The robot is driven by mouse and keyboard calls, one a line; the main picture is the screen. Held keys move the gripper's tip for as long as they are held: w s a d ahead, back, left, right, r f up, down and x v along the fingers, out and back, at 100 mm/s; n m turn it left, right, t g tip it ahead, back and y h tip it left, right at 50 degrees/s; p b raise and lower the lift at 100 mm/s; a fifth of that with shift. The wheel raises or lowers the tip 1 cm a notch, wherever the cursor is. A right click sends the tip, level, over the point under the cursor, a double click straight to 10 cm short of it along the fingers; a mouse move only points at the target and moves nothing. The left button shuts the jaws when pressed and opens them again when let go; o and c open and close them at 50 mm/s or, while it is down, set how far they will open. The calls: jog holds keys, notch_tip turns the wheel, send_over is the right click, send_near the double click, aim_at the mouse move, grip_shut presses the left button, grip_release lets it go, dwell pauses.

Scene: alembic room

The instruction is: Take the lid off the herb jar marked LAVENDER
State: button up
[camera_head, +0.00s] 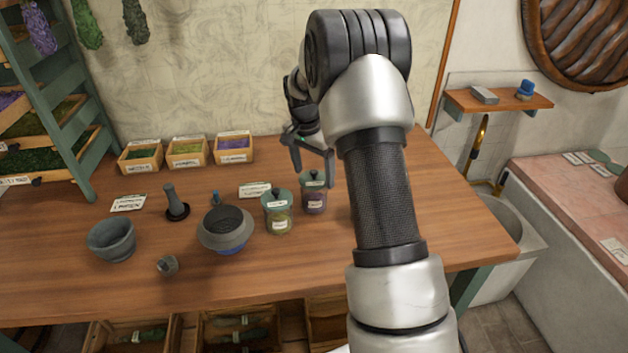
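Two glass jars with green lids and black knobs stand side by side on the wooden table. The right jar (316,204) holds dark purplish contents, and the left jar (278,222) holds yellow-green contents. Their labels are too small to read, so I cannot tell which is marked LAVENDER. The right jar's lid (313,183) sits on it. My gripper (312,163) points down just above and behind this lid. Its two fingers are spread apart with nothing visible between them. Whether a finger touches the knob cannot be told.
Left of the jars are a grey bowl-shaped vessel (226,229), a pestle (175,202), a mortar (111,239) and a small grey weight-like piece (167,266). Small herb boxes (187,153) line the wall side. The table's front (300,282) is clear. My arm hides the table's right part.

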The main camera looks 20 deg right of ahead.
jog(key=c, duration=0.8)
jog(key=shift+r, duration=0.1)
